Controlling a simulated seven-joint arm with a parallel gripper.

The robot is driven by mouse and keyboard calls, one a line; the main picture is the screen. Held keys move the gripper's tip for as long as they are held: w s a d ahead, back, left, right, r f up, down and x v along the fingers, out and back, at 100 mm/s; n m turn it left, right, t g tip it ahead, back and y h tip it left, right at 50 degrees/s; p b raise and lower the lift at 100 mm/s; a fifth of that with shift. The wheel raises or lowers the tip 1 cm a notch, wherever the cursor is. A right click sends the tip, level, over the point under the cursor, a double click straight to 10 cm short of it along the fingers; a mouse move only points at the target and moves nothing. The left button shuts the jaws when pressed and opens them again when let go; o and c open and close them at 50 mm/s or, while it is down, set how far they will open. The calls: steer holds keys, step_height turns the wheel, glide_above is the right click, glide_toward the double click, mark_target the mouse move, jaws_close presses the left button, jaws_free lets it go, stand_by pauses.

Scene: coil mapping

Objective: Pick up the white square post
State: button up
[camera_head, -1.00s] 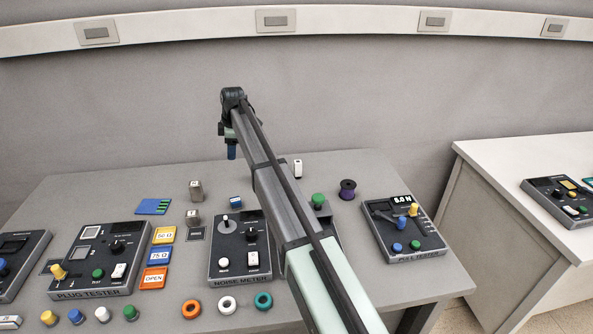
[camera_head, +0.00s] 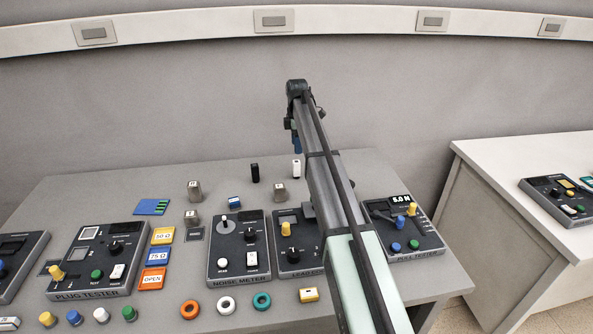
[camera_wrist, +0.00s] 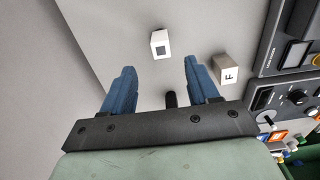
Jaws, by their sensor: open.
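The white square post (camera_head: 297,169) stands upright near the back of the grey table. In the wrist view its pale top has a dark square, and the post (camera_wrist: 160,43) shows just beyond the fingertips, in line with the gap between them. My gripper (camera_head: 297,145) hangs above the table, higher than the post and apart from it. In the wrist view its two blue fingers (camera_wrist: 158,66) are spread with nothing between their tips.
A black post (camera_head: 255,173) stands left of the white one. A grey block (camera_head: 279,190), apparently the F-marked block (camera_wrist: 227,68) in the wrist view, stands close in front. The noise meter (camera_head: 238,247) and pull tester (camera_head: 402,228) lie nearer. My arm hides table to the right.

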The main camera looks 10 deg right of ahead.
mark_target(296, 161)
step_height(296, 161, down, 10)
steer(key=shift+a+r, duration=0.1)
steer(key=shift+r, duration=0.15)
steer(key=c, duration=1.1)
steer(key=shift+r, duration=0.1)
